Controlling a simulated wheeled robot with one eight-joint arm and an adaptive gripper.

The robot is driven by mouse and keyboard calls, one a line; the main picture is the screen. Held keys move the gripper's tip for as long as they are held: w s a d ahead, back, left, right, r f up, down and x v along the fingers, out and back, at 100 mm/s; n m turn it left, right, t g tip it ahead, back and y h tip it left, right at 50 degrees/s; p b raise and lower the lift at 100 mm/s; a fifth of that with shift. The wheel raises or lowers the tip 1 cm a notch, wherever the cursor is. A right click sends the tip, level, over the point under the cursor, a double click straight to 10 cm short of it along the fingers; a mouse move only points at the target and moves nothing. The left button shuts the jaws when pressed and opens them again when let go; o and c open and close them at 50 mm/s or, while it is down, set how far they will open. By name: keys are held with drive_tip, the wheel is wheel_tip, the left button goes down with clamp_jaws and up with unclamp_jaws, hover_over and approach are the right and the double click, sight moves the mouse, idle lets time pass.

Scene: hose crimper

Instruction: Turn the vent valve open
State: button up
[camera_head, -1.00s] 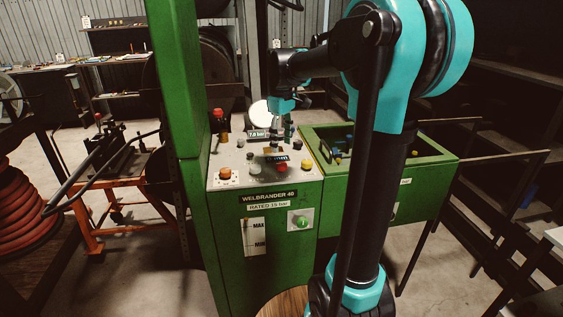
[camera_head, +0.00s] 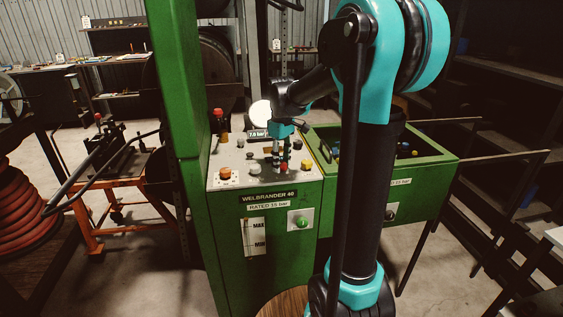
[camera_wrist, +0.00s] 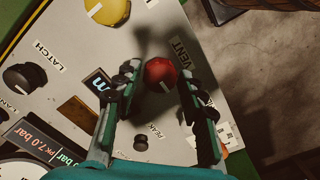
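The vent valve is a red round knob (camera_wrist: 160,74) with a white pointer mark, beside the VENT label (camera_wrist: 180,52) on the grey panel. Its pointer mark faces the lower side of the wrist view. In the head view the red knob (camera_head: 283,168) is partly hidden by my gripper (camera_head: 281,155). In the wrist view my gripper (camera_wrist: 160,88) is open, with one finger on each side of the knob. Small gaps seem to show between the knob and the fingers. I cannot tell whether the fingertips are level with it.
Near it are a yellow knob (camera_wrist: 107,10), the black LATCH knob (camera_wrist: 24,77), a small PEAK button (camera_wrist: 141,143) and a display (camera_wrist: 40,142) reading 7.0 bar. In the head view an orange knob (camera_head: 225,172) sits left, and a green bin (camera_head: 420,172) stands right.

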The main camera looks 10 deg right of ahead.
drive_tip(key=c, duration=0.7)
drive_tip(key=shift+m, duration=0.3)
drive_tip(key=m, duration=1.3)
drive_tip(key=shift+m, duration=2.1)
